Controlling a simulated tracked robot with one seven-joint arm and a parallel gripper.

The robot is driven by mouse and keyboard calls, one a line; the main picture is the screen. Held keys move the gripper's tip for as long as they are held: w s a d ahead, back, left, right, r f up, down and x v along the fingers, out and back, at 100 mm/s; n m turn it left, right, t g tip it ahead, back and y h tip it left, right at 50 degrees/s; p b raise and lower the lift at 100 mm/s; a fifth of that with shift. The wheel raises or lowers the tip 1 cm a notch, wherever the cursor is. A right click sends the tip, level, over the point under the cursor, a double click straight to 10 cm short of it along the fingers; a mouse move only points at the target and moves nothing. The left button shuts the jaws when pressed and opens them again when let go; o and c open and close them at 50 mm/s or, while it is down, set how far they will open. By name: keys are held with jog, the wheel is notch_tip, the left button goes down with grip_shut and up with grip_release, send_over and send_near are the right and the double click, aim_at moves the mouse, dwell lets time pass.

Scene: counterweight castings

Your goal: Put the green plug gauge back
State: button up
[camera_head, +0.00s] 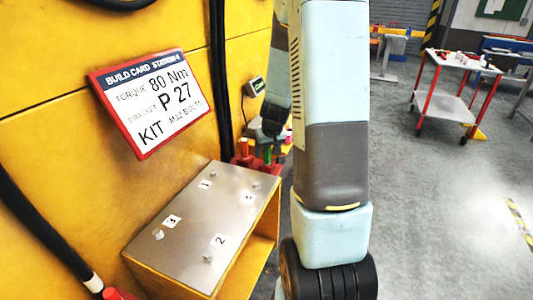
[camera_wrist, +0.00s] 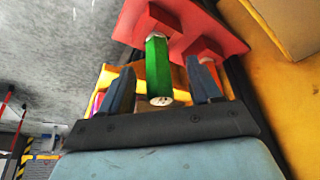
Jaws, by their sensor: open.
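The green plug gauge (camera_wrist: 158,72) is a green cylinder with a pale collar at its far end. In the wrist view that end meets a red block on a red holder (camera_wrist: 215,18). My gripper (camera_wrist: 160,65) is open, with one dark finger on each side of the gauge. I see gaps between the gauge and both fingers. In the head view the green gauge (camera_head: 268,154) looks upright at the red holder (camera_head: 242,161), just below my gripper (camera_head: 271,128). My arm hides part of that area.
A metal-topped yellow box (camera_head: 190,225) with numbered pegs stands in front of the holder. A build card (camera_head: 152,100) hangs on the yellow casting (camera_head: 50,60) at left. Dark hoses run along it. A red-legged cart (camera_head: 455,100) stands on open grey floor at right.

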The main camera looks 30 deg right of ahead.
jog(key=w+d+r+v, duration=0.1)
jog(key=w+v, duration=0.1)
jog(key=v, duration=1.6)
jog(key=shift+w+a, duration=0.15)
jog(key=shift+a, duration=0.3)
jog(key=shift+r, duration=0.1)
dwell(0.3)
